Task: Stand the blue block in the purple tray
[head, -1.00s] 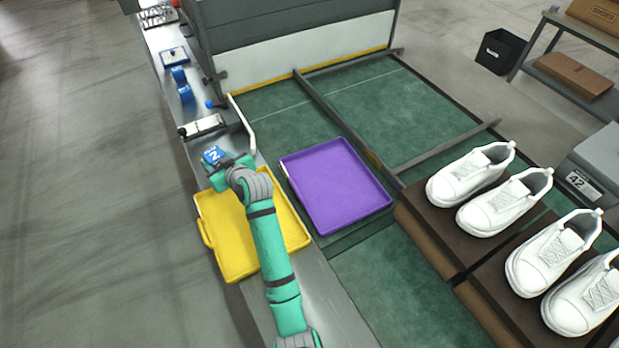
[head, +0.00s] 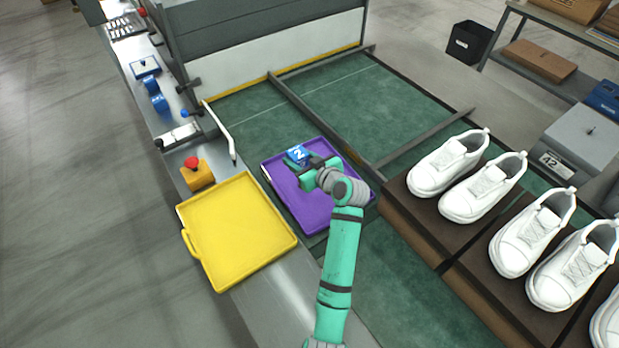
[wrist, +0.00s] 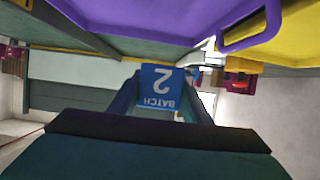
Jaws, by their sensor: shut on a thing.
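The blue block (head: 298,153), marked with a white 2, is in my gripper (head: 302,162) over the purple tray (head: 282,199). In the wrist view the block (wrist: 160,84) sits between the two fingers (wrist: 160,98), its "2" and "BATCH" lettering upside down in the picture. My gripper is shut on it. The purple tray (wrist: 150,18) fills the top of the wrist view. The block appears apart from the tray floor, but the exact height is hard to tell. My arm hides part of the tray.
A yellow tray (head: 238,228) lies left of the purple one, with a red button on an orange box (head: 197,174) behind it. A white rail (head: 220,130) stands behind the trays. White shoes (head: 448,163) stand on brown boxes (head: 405,212) at right.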

